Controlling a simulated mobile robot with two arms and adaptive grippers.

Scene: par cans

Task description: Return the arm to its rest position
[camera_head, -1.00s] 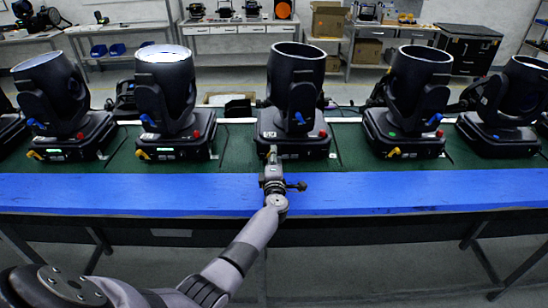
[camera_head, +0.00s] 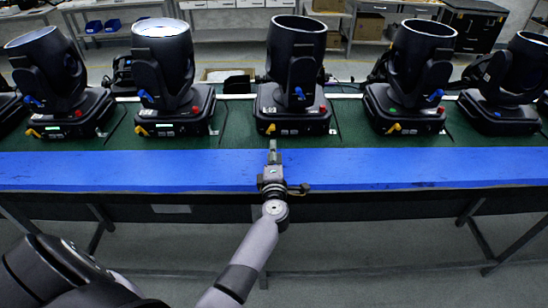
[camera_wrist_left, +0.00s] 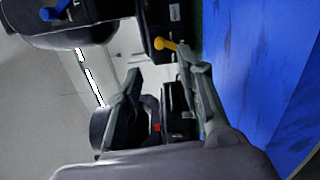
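My left arm (camera_head: 246,265) reaches from the bottom left of the head view toward the table. My left gripper (camera_head: 273,157) is over the blue front strip, just in front of the middle par can (camera_head: 294,65), with a visible gap to its base. In the wrist view the two fingers of the left gripper (camera_wrist_left: 160,85) stand apart, and nothing is visibly clamped between them. A yellow lever (camera_wrist_left: 167,44) on a can base shows beyond the fingertips. My right gripper is in neither view.
Several black par cans stand in a row on the green mat (camera_head: 238,138). The blue strip (camera_head: 420,168) along the table's front edge is otherwise clear. Open floor (camera_head: 380,258) lies in front of the table. Benches with equipment stand behind.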

